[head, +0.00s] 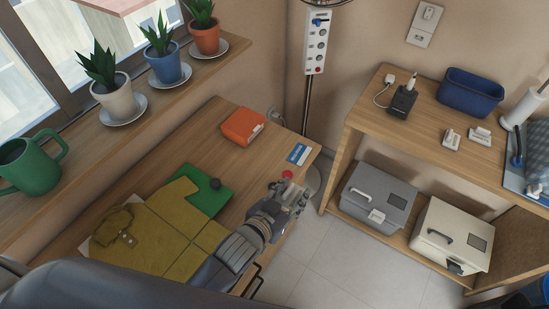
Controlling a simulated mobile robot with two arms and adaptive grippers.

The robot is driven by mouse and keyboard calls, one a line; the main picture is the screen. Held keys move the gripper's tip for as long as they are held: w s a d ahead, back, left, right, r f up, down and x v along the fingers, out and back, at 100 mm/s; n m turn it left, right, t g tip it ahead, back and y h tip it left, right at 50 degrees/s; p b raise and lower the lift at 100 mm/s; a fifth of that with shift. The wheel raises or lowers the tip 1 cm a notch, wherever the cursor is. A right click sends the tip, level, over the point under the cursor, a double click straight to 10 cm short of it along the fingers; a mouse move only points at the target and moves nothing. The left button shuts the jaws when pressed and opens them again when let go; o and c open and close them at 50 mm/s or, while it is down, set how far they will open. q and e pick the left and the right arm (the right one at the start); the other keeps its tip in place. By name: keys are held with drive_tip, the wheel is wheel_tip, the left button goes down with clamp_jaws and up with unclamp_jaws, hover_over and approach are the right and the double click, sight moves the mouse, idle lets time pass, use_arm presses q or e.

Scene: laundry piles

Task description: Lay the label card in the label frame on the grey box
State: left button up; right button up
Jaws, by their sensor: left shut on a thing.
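The grey box (368,187) stands on the low shelf to the right, lid closed, with a handle on top. A dark square (398,201) on its lid may be the label frame. A pale piece (377,215) sits at its front edge. My right gripper is not in view.
A cream box (446,226) stands right of the grey box. The shelf top (425,130) overhangs behind them and holds a blue bin (471,91). Open floor (335,262) lies between.

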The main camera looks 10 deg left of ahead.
use_arm(q)
drive_tip(key=b, duration=0.6)
hover_over(270, 168)
drive_tip(key=shift+s+d+f, duration=0.15)
drive_tip(key=shift+s+f, duration=0.05)
drive_tip(key=shift+f, duration=0.25)
drive_tip(key=shift+s+d+f, duration=0.1)
drive_tip(key=shift+s+f, duration=0.1)
drive_tip(key=shift+f, duration=0.2)
drive_tip(key=shift+w+a+b, duration=0.3)
drive_tip(key=shift+w, duration=0.15)
drive_tip(key=shift+f+b, duration=0.45)
drive_tip(key=shift+b, duration=0.1)
wheel_tip(270, 168, down, 3)
drive_tip(key=b, duration=0.3)
drive_tip(key=shift+r, duration=0.35)
drive_tip(key=shift+s, duration=0.1)
drive_tip(key=o, duration=0.5)
drive_tip(key=shift+f, duration=0.2)
